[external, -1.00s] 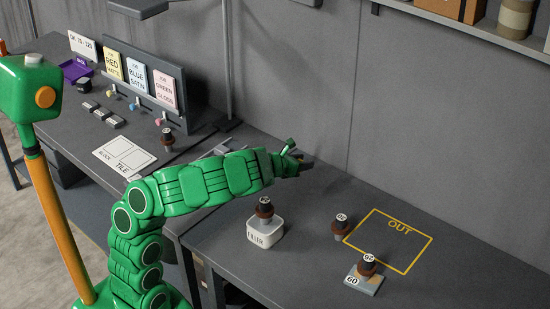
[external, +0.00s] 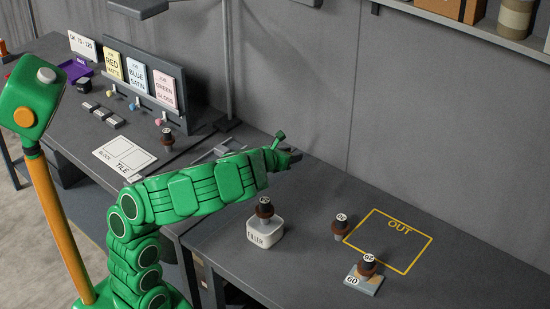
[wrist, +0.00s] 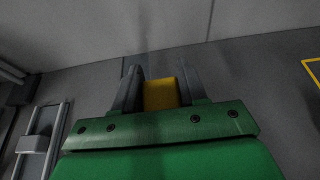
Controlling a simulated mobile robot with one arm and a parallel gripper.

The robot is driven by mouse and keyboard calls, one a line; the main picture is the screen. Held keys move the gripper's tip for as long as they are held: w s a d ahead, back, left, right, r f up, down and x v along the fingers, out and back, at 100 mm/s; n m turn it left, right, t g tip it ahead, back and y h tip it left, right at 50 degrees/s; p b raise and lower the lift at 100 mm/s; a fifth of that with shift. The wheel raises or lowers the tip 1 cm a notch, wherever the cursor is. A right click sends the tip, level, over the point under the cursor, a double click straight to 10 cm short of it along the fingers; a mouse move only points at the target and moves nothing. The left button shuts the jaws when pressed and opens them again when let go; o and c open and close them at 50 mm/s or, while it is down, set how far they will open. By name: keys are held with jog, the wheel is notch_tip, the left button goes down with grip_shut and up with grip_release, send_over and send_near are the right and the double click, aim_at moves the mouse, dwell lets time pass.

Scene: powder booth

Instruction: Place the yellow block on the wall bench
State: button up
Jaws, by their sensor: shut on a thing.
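My gripper (external: 288,157) is shut on the yellow block (wrist: 162,94), which sits between the two dark fingers in the wrist view. In the external view the block is hidden by the gripper. The gripper is over the back left part of the bench by the wall (external: 330,281), close to the grey wall. I cannot tell how high the block is above the bench or whether it touches it.
A yellow OUT outline (external: 388,238) is empty. Another bench at left holds colour cards (external: 137,79) and a TILE sheet (external: 125,157).

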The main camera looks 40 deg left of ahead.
notch_tip(320, 180, up, 4)
jog(key=shift+r, duration=0.25)
jog(key=w+d+f+m+g+h, duration=0.15)
jog(key=d+m+h, duration=0.35)
jog(key=d, duration=1)
jog(key=w+d+f+m+g+h, duration=0.1)
jog(key=w+d+m+g+h, duration=0.3)
jog(key=d, duration=1)
notch_tip(320, 180, up, 2)
jog(key=r+m+g+h, duration=0.1)
jog(key=m+g+h, duration=0.3)
jog(key=m+g, duration=1)
send_over(391, 267)
jog(key=shift+t+y, duration=0.3)
jog(key=shift+t, duration=0.15)
jog(key=shift+a+f, duration=0.1)
jog(key=shift+f, duration=7.65)
jog(key=shift+f+n, duration=0.15)
jog(key=shift+n, duration=0.15)
jog(key=o, duration=1)
jog(key=shift+o, duration=0.2)
